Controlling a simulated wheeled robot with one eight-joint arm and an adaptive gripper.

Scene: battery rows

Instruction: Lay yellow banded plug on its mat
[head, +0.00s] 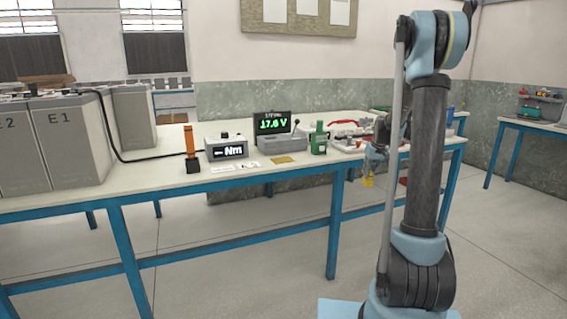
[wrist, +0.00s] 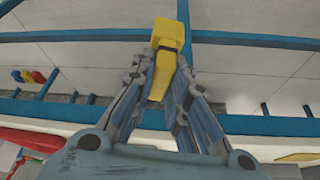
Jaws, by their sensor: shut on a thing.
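The yellow banded plug (wrist: 173,34) is yellow with a dark band and hangs in my gripper (wrist: 162,72). The gripper's two linked fingers close on its lower part in the wrist view. In the head view my gripper (head: 372,163) is beside the bench's front edge at the right, partly hidden by my arm, with the plug (head: 367,181) below it, clear of the bench top. A small flat yellow mat (head: 282,160) lies bare on the bench, left of the gripper and in front of the grey display unit.
On the bench (head: 330,176), a green device (head: 319,139) stands between the mat and my gripper. Large grey batteries (head: 70,143) fill the left end. Red-handled items (head: 345,124) lie behind.

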